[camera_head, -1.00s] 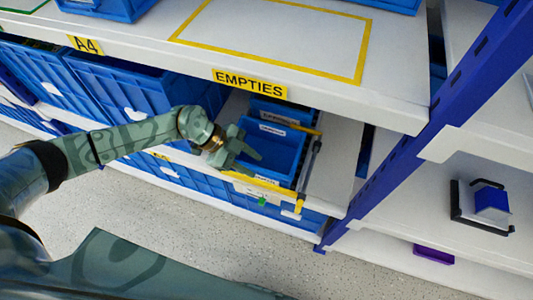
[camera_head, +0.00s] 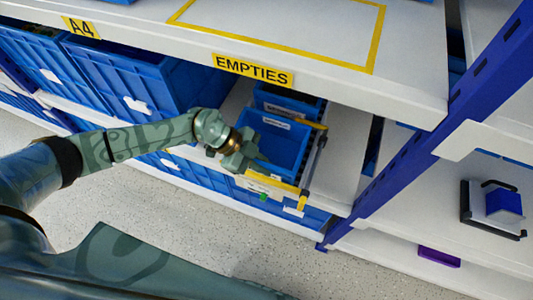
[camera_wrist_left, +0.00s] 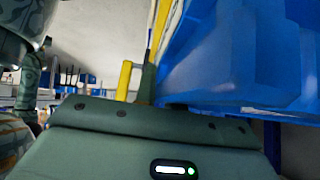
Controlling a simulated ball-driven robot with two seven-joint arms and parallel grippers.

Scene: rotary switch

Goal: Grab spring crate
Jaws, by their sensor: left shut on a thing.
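A blue crate (camera_head: 277,143) with a white label at its back sits in the lower bay under the EMPTIES sign. Its label is too small to read, so I cannot tell its contents. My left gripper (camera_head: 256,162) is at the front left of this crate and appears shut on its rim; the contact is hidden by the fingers. In the left wrist view the crate's blue wall (camera_wrist_left: 225,60) fills the upper right, close to the gripper. My right gripper is out of view.
A yellow-edged rail (camera_head: 314,160) runs along the crate's right side. Another labelled blue crate (camera_head: 290,102) stands behind. The upper shelf (camera_head: 330,45) overhangs the bay. A blue rack post (camera_head: 440,130) stands right. Large blue bins (camera_head: 130,80) fill the left.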

